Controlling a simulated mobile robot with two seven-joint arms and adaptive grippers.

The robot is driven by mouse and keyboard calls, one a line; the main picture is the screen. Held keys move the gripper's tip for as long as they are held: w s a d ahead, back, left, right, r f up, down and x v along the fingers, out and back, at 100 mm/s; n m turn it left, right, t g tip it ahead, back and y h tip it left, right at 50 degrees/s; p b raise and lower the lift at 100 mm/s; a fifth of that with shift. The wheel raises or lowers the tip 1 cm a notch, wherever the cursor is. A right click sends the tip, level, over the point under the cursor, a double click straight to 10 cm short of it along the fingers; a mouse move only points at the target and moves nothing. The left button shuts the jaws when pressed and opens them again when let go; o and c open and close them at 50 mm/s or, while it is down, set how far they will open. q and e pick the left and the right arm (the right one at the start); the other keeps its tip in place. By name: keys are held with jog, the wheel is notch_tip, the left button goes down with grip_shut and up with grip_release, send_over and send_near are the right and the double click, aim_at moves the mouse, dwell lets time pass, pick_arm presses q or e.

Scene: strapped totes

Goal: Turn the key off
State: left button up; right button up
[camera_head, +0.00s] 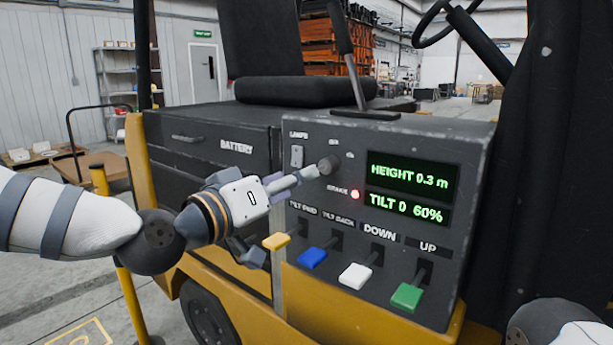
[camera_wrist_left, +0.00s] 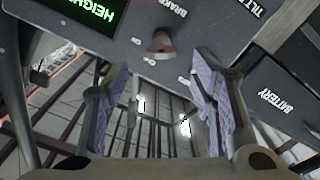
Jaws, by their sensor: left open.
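The key switch (camera_head: 328,165) is a dark knob on the upper part of the grey control panel (camera_head: 400,143), left of the green display. In the left wrist view the key switch (camera_wrist_left: 160,43) shows as a grey cone with a reddish glint, with small labels around it. My left gripper (camera_head: 302,176) points at it from the left in the head view. In the left wrist view my left gripper (camera_wrist_left: 161,68) is open, its two purple-padded fingers apart, with the key switch just beyond the tips. I cannot tell whether a finger touches it. My right gripper is not in view.
The display (camera_head: 410,188) reads height 0.3 m, tilt 0 and 60%. A red brake lamp (camera_head: 355,194) glows below the key. Yellow, blue, white and green levers (camera_head: 408,297) stick out lower down. A lamps switch (camera_head: 297,156) sits at upper left, and a tall lever (camera_head: 347,50) rises behind.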

pick_arm(q)
jog(key=x, duration=0.5)
jog(key=shift+w, duration=0.25)
jog(key=shift+d, duration=0.1)
grip_shut()
jog(key=shift+f, duration=0.1)
